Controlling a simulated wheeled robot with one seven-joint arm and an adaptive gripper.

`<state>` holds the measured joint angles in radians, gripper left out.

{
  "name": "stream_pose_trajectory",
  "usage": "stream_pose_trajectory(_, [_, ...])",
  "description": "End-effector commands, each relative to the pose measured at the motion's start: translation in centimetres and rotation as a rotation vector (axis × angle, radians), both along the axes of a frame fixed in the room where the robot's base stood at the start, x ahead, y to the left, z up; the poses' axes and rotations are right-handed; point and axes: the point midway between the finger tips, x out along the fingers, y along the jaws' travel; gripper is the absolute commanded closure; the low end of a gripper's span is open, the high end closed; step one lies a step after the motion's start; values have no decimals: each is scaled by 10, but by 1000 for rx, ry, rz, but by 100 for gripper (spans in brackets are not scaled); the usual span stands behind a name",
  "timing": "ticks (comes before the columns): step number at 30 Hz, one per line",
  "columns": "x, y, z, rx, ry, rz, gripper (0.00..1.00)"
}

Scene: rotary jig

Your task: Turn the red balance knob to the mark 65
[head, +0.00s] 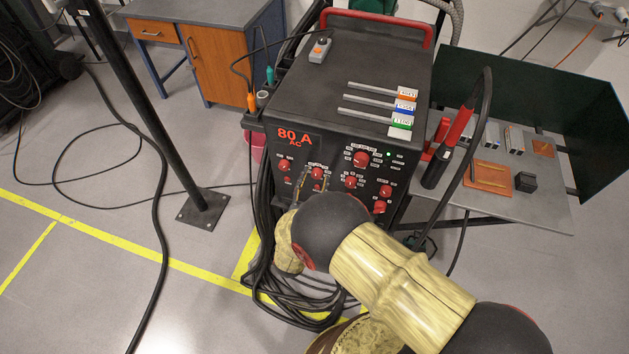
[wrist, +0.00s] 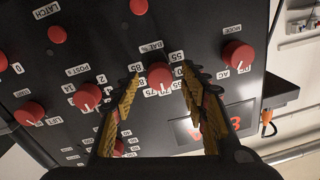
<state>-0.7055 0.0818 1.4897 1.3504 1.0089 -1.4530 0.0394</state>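The red balance knob (wrist: 160,76), labelled BAL %, is on the black front panel in the wrist view, with number labels around it. Its white pointer line faces the lower labels, near 70 to 75, but is too small to read surely. In the head view the knob (head: 316,173) is partly behind my gripper. My gripper (wrist: 160,72) is open, one ridged yellow finger on each side of the knob. A gap shows at each side, so the fingers do not look closed on it. In the head view my gripper (head: 304,186) is mostly hidden by my arm.
Other red knobs are close by: the mode knob (wrist: 238,55) on one side and the post knob (wrist: 88,95) on the other. Coiled black cables (head: 290,290) hang below. A side shelf (head: 535,195) stands right of the machine.

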Motion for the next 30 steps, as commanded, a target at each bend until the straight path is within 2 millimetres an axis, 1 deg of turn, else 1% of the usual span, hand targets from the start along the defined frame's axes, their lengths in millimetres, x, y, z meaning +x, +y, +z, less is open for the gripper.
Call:
stream_pose_trajectory(2, [0, 0, 0, 0, 0, 0, 60])
stream_pose_trajectory(23, [0, 0, 0, 0, 1, 0, 100])
stream_pose_trajectory(30, [0, 0, 0, -22, 9, -1, 100])
